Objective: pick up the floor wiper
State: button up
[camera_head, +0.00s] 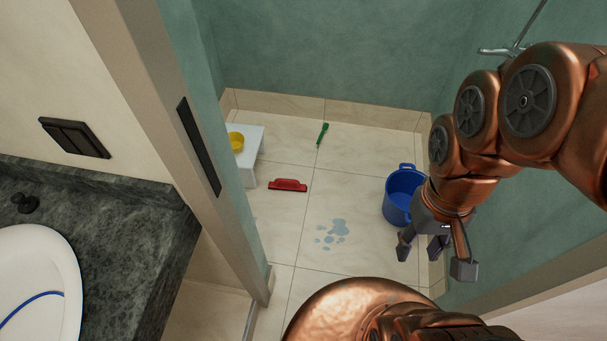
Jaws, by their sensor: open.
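The floor wiper (288,185) is a short red piece with a dark lower edge. It lies on the tiled floor near the white stool, left of the middle of the view. My gripper (424,248) is at the right, beside and in front of the blue bucket in the view. Its fingers point down and are spread apart, with nothing seen between them. It is well to the right of the wiper and not touching it.
A blue bucket (399,199) stands by the right wall. A white stool (249,155) bears a yellow bowl (236,141). A green brush-like item (322,132) lies at the back. A water puddle (338,228) is on the open floor (350,170). A door frame (185,120) and dark counter (120,240) bound the left.

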aim_at(279, 184)
jog(key=u, duration=0.05)
jog(key=i, duration=1.2)
jog(key=u, duration=2.05)
